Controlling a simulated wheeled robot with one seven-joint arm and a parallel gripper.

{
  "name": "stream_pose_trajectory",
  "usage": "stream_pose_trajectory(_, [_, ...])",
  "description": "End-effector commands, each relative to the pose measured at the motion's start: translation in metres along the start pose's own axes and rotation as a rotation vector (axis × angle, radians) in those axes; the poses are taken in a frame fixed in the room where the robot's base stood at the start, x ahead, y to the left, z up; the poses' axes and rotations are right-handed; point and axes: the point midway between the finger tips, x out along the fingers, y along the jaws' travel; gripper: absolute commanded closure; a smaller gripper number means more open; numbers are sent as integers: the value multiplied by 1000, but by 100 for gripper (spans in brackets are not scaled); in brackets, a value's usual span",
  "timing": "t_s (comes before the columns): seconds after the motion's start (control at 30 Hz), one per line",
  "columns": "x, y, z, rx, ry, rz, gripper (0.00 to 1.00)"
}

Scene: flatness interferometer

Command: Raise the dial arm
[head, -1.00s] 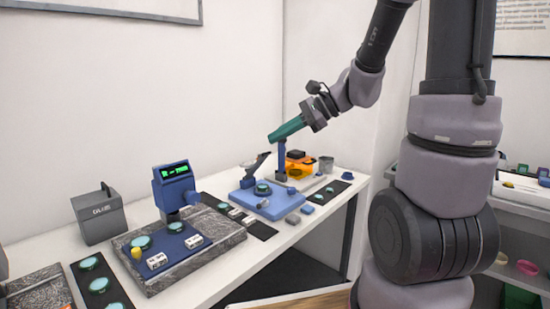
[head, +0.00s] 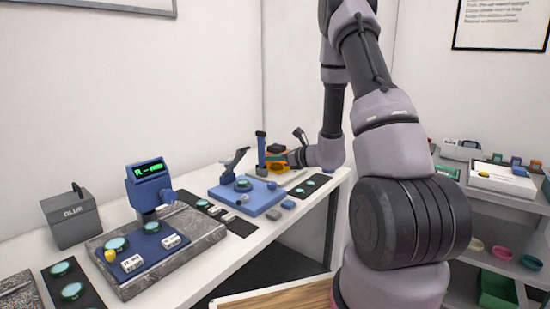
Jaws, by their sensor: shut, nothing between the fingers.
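A blue fixture (head: 270,203) lies on the bench with a round teal-topped disc (head: 243,185) on it. A slanted blue arm with a dark face (head: 235,160) stands tilted up at its back left. A blue upright post (head: 261,150) stands just behind it. A blue display head (head: 150,182) with green characters stands over a grey stone plate. I cannot tell for certain which part is the dial arm. My gripper (head: 297,158) is low at the bench's far end, beside an orange object (head: 278,167). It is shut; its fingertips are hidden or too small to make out.
Strips with teal discs (head: 311,186) lie along the bench (head: 200,272). A shelf unit (head: 480,208) with bowls and bins stands at right. A wall is close behind the bench.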

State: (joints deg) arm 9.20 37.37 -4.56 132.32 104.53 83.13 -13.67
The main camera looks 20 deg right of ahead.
Motion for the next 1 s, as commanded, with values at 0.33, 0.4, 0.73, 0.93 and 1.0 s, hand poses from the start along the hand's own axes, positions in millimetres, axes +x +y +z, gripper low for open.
stream_pose_trajectory(0.33, [68, 2, 11, -5, -2, 4, 100])
stream_pose_trajectory(0.4, [74, 1, 18, -3, -2, 2, 100])
stream_pose_trajectory(0.73, [85, 1, 29, -1, 1, 2, 100])
stream_pose_trajectory(0.93, [85, 1, 29, -1, 1, 2, 100])
stream_pose_trajectory(1.0, [85, 1, 29, -2, 2, 2, 100])
